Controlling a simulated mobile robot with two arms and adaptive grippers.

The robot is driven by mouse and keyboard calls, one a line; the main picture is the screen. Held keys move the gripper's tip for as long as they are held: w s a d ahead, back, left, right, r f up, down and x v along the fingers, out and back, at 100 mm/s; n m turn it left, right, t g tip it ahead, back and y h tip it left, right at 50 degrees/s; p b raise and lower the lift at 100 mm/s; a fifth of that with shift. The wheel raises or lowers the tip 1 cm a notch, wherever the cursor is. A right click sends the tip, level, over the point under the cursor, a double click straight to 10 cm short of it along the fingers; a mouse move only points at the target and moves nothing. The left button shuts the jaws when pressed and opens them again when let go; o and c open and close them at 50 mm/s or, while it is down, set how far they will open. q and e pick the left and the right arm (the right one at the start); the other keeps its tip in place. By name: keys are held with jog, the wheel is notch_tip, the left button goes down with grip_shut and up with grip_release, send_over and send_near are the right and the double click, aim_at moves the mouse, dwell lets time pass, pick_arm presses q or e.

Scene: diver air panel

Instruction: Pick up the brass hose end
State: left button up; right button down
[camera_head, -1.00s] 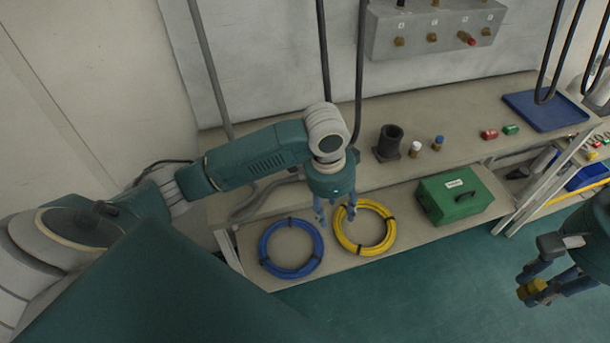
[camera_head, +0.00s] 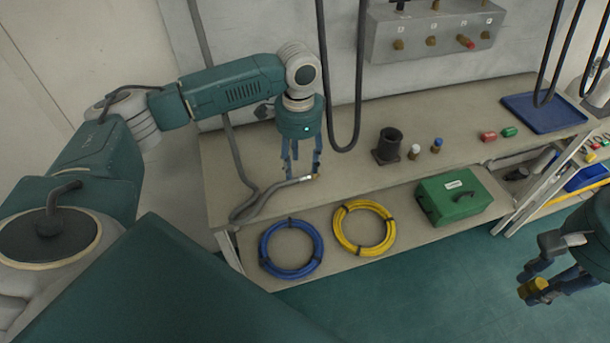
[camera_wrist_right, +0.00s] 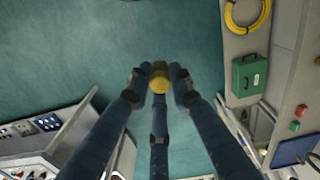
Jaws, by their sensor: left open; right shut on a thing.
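The brass hose end (camera_head: 314,176) is the small tip of a grey hose (camera_head: 270,192) lying on the workbench near its front edge. My left gripper (camera_head: 301,176) is open, pointing down, with its fingers just above or around the hose near the brass end; I cannot tell whether they touch it. My right gripper (camera_head: 532,286) is shut on a brass-yellow cap-like piece (camera_head: 538,285), held over the green floor at the right. That piece also shows between the fingers in the right wrist view (camera_wrist_right: 159,78).
A valve panel (camera_head: 435,30) is on the wall. Blue (camera_head: 291,249) and yellow (camera_head: 364,228) hose coils and a green box (camera_head: 454,196) lie on the lower shelf. A blue tray (camera_head: 545,111) is at right.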

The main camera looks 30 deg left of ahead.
aim_at(301, 179)
pick_arm(q)
jog(key=shift+f, duration=0.6)
pick_arm(e)
jog(key=shift+r, duration=0.3)
pick_arm(q)
notch_tip(301, 179, down, 4)
jog(key=shift+r+p, duration=0.2)
jog(key=shift+p, duration=0.6)
pick_arm(e)
jog(key=shift+r, duration=0.55)
pick_arm(q)
jog(key=shift+w+f, duration=0.1)
jog(key=shift+f, duration=0.35)
jog(key=shift+c, duration=0.5)
grip_shut()
